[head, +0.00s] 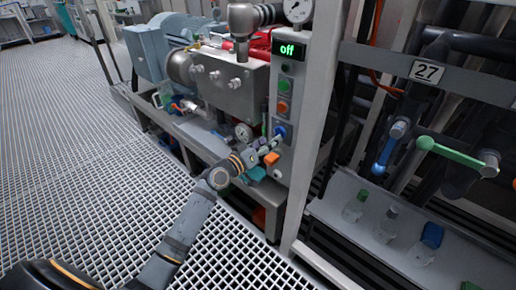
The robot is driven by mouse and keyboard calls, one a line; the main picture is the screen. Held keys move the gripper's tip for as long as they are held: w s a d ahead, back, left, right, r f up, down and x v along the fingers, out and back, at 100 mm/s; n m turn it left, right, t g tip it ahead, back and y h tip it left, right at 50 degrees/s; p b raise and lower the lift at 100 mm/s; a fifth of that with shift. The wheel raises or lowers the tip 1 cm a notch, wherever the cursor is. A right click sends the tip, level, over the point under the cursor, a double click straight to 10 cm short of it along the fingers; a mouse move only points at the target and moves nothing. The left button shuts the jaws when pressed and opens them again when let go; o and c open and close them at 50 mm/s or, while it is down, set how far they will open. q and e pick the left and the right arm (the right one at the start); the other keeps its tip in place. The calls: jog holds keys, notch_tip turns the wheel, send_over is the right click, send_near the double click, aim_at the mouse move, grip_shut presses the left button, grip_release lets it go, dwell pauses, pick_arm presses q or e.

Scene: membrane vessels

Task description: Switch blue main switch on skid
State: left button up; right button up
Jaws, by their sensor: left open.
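The blue main switch (280,131) is on the front of the grey control panel (288,60), below an orange button (282,107) and a green button (284,85). The panel's display (287,50) reads "off" in green letters. My left gripper (272,148) is open at the panel, just below and left of the blue switch. Its fingertips are close to the switch; I cannot tell if they touch it. Part of the switch's lower left side is hard to make out behind the fingers. My right gripper is not in view.
A pressure gauge (298,9) sits above the panel, and pumps with metal blocks (232,80) stand left of it. On the right are a blue valve handle (384,156), a green valve handle (450,152) and several bottles on a shelf. The grating floor (80,170) at left is clear.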

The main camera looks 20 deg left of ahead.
pick_arm(q)
jog(key=v, duration=0.8)
jog(key=shift+s, duration=0.1)
